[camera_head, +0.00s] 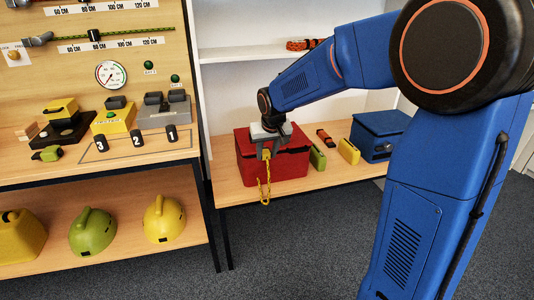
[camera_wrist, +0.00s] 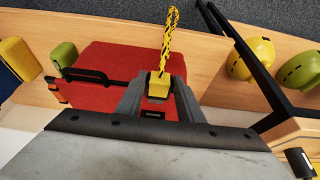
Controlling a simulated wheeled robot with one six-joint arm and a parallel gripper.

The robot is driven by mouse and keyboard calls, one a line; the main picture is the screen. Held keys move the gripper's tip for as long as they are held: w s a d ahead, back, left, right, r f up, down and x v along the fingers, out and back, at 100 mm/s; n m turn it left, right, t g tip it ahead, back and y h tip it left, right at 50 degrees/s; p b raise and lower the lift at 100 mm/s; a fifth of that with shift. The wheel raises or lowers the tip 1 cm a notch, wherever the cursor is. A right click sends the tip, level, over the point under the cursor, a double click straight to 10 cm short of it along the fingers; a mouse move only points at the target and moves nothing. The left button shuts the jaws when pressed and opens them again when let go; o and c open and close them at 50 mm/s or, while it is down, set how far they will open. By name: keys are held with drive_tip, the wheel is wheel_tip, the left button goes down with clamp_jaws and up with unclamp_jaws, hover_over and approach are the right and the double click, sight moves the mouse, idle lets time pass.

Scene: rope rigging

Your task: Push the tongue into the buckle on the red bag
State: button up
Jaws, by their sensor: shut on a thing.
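The red bag (camera_head: 270,166) stands on the wooden bench, and its red top fills the middle of the wrist view (camera_wrist: 110,62). My gripper (camera_head: 266,150) is over the bag's front part, its fingers pointing down. In the wrist view my gripper (camera_wrist: 158,92) is shut on the yellow tongue (camera_wrist: 158,82). A yellow and black strap (camera_wrist: 170,35) runs from the tongue, and in the head view it hangs over the bag's front (camera_head: 264,188). A dark slotted piece (camera_wrist: 152,115), perhaps the buckle, shows between the fingers. I cannot tell whether the tongue touches it.
To the bag's right are a green block (camera_head: 318,157), a yellow block (camera_head: 349,151), an orange and black item (camera_head: 325,138) and a blue box (camera_head: 378,135). A workbench with gauge and blocks stands left, helmets (camera_head: 164,219) on its lower shelf.

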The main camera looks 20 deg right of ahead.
sight(266, 153)
drive_tip(key=shift+w, duration=2.55)
drive_tip(key=shift+w, duration=1.55)
drive_tip(key=o, duration=1.2)
drive_tip(key=shift+c, duration=0.2)
drive_tip(key=v, duration=1.7)
drive_tip(key=shift+r, duration=0.25)
drive_tip(key=shift+s, duration=0.1)
